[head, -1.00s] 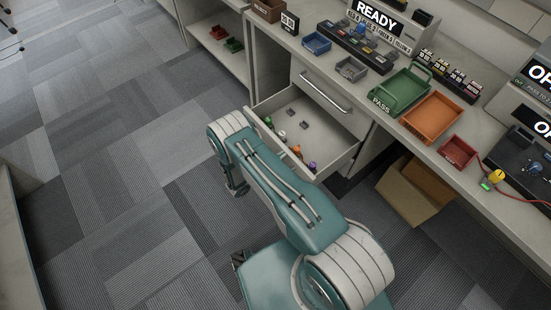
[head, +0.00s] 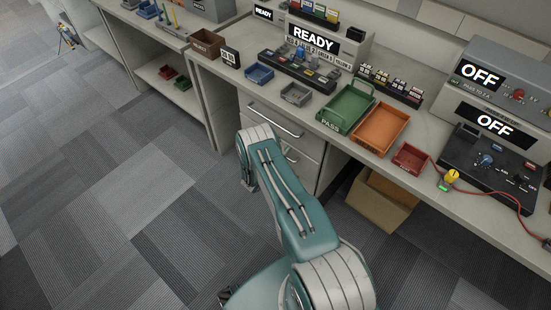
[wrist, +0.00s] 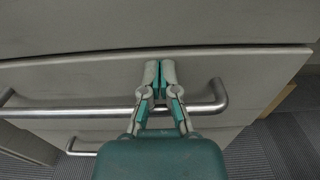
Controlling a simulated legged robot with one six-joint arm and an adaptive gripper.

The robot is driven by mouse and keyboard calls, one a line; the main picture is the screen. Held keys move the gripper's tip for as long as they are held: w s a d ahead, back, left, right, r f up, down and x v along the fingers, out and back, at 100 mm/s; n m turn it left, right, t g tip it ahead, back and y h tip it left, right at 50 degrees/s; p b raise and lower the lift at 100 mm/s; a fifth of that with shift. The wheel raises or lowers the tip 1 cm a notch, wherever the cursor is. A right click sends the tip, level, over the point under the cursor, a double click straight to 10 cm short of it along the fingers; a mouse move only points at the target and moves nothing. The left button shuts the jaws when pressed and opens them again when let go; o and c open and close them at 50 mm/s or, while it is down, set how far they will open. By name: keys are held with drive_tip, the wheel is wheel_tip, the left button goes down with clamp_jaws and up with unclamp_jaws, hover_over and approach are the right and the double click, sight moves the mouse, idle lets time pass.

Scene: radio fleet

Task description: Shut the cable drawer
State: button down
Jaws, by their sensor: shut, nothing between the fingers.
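The cable drawer's pale grey front (wrist: 240,75) fills the middle of the wrist view, with a metal bar handle (wrist: 105,111) across it. In the head view my arm covers much of the lower drawer front (head: 303,170), and no drawer interior shows. The drawer looks shut or nearly shut; a small gap cannot be ruled out. My gripper (wrist: 160,74) is shut and empty, its fingertips at the front's upper part, above the handle. Whether they touch it is unclear. The gripper is hidden in the head view.
An upper drawer front (head: 262,112) has its own handle. Above it, the counter holds a green tray (head: 338,127), an orange tray (head: 368,146), a small red tray (head: 409,169) and devices. A cardboard box (head: 372,207) stands under the counter at right.

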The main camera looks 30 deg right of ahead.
drive_tip(key=shift+w+d+r, duration=0.2)
drive_tip(key=shift+w+d, duration=0.05)
drive_tip(key=shift+w, duration=0.1)
drive_tip(key=shift+d, duration=0.2)
drive_tip(key=v, duration=1.4)
drive_tip(key=shift+a, duration=0.2)
